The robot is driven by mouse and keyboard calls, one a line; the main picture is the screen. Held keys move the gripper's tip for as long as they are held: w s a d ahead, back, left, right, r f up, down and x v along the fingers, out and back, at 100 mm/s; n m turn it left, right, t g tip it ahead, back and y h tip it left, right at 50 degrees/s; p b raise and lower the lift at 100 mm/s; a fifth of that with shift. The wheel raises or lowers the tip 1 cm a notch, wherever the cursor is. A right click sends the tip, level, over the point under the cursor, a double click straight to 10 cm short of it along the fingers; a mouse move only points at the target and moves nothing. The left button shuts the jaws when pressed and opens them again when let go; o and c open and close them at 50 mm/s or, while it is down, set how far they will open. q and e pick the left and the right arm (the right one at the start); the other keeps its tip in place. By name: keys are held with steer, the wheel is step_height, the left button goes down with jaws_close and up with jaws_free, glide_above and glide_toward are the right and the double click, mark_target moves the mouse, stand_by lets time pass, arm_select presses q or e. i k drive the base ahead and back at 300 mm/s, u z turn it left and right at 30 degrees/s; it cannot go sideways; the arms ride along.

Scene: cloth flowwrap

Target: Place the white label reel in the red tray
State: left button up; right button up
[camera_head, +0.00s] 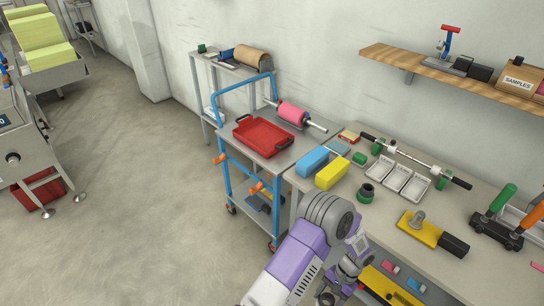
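The red tray (243,134) lies on top of the blue-framed cart, with nothing visible in it. I cannot make out a white label reel for certain. A small white piece (392,147) sits on a dark-ended metal rod at the back of the bench, but I cannot tell whether it is a reel. One of my purple and white arms rises from the bottom edge and bends down in front of the bench. Its fingers do not show, and no other arm is in view.
The cart (224,168) also carries a pink roll (293,113) behind the tray. The bench (390,215) to its right holds blue and yellow blocks (332,172), white trays (395,178) and a yellow tool (420,229). A wooden shelf (400,60) overhangs it.

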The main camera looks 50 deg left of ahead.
mark_target(263, 138)
steer(key=z, duration=2.9)
steer(key=k, duration=2.6)
steer(key=u, duration=1.5)
